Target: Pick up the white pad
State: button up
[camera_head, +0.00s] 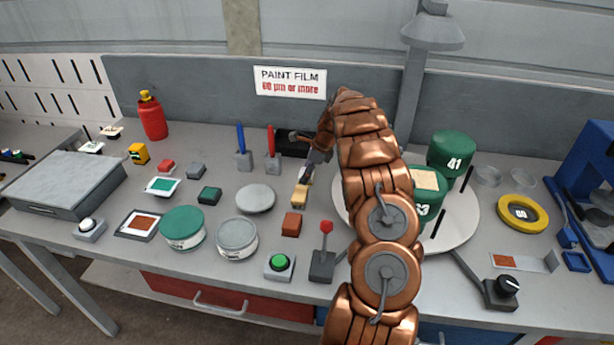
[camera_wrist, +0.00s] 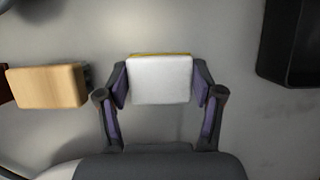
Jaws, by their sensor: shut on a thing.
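The white pad (camera_wrist: 160,80) is a small pale block with a thin yellow edge along its top side in the wrist view. My gripper (camera_wrist: 160,84) has one finger against each side of it, so it is shut on the pad. In the head view my gripper (camera_head: 306,174) points down over the middle of the table, just behind a wooden block (camera_head: 300,196). The pad is hard to make out there. I cannot tell whether the pad touches the table.
The wooden block also shows left of the pad in the wrist view (camera_wrist: 48,86). A black tray (camera_wrist: 297,45) lies to the right there. Red and blue upright handles (camera_head: 272,145), a grey disc (camera_head: 255,198) and a red block (camera_head: 291,224) stand near my gripper. Green cylinders (camera_head: 451,152) stand right of my arm.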

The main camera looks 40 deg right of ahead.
jog(key=shift+r, duration=0.1)
jog(key=shift+c, duration=0.3)
jog(key=shift+r, duration=0.3)
notch_tip(320, 180, up, 9)
jog(key=b, duration=0.3)
jog(key=shift+r, duration=0.1)
